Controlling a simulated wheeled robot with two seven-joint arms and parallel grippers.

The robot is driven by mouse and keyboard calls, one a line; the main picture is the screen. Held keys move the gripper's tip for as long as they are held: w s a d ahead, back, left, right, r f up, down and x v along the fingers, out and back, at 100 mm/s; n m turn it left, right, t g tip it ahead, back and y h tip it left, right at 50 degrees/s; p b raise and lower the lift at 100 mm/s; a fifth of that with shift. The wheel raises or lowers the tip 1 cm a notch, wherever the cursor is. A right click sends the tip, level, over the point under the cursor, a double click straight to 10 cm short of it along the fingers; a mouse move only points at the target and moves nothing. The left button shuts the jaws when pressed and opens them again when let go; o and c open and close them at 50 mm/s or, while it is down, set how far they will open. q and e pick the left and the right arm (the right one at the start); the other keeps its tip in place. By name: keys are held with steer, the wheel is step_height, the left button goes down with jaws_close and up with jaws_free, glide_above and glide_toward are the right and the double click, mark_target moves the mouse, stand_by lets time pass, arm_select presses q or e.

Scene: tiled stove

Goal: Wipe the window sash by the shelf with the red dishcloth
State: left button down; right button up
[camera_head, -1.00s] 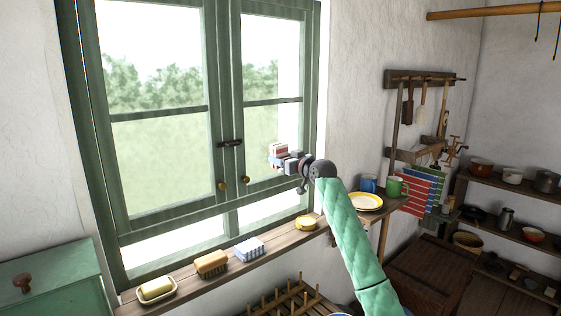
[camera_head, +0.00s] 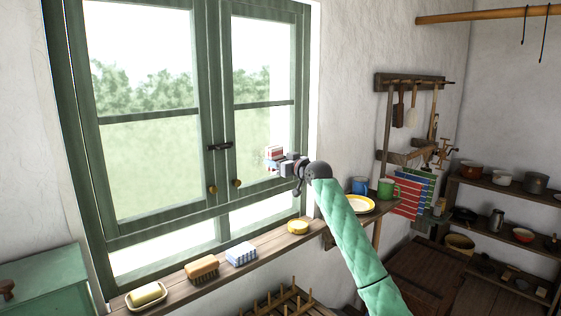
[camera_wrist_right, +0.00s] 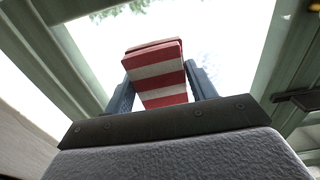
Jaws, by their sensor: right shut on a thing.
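The red dishcloth (camera_head: 273,153), folded and red-and-white striped, is held in my right gripper (camera_head: 278,162). In the right wrist view the cloth (camera_wrist_right: 158,75) sits between the two fingers, which are shut on it, with the window pane behind. The window sash by the shelf (camera_head: 265,103) is the right one of two green-framed sashes. My right gripper is in front of its lower pane, near its right side. I cannot tell whether the cloth touches the sash. My left gripper is in neither view.
The sill (camera_head: 187,283) carries a soap dish (camera_head: 147,295), a brush (camera_head: 202,269), a blue-checked cloth (camera_head: 241,254) and a yellow round tin (camera_head: 298,227). Window knobs (camera_head: 236,183) protrude.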

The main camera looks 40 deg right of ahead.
mark_target(281, 152)
steer(key=shift+s+a+p, duration=0.15)
steer(key=shift+a+p, duration=0.2)
steer(key=shift+a, duration=1.05)
steer(key=shift+s+a+p, duration=0.1)
steer(key=shift+a+p, duration=0.25)
steer(key=shift+a, duration=1)
steer(key=shift+s+a+p, duration=0.1)
steer(key=shift+a+p, duration=0.5)
steer(key=shift+a, duration=1.05)
steer(key=shift+a+r+p, duration=0.1)
steer(key=shift+r+p, duration=0.75)
steer(key=shift+r, duration=0.7)
steer(key=shift+d+f+b, duration=0.1)
steer(key=shift+d+b, duration=0.3)
steer(key=shift+d, duration=1.45)
steer(key=shift+w+d+b, duration=0.15)
steer(key=shift+d+b, duration=0.05)
steer(key=shift+d, duration=0.5)
steer(key=shift+w+d+b, duration=0.1)
steer(key=shift+d+b, duration=0.05)
steer(key=shift+d, duration=0.9)
steer(key=shift+w+d+b, duration=0.15)
steer(key=shift+d+b, duration=0.4)
steer(key=shift+d, duration=1.1)
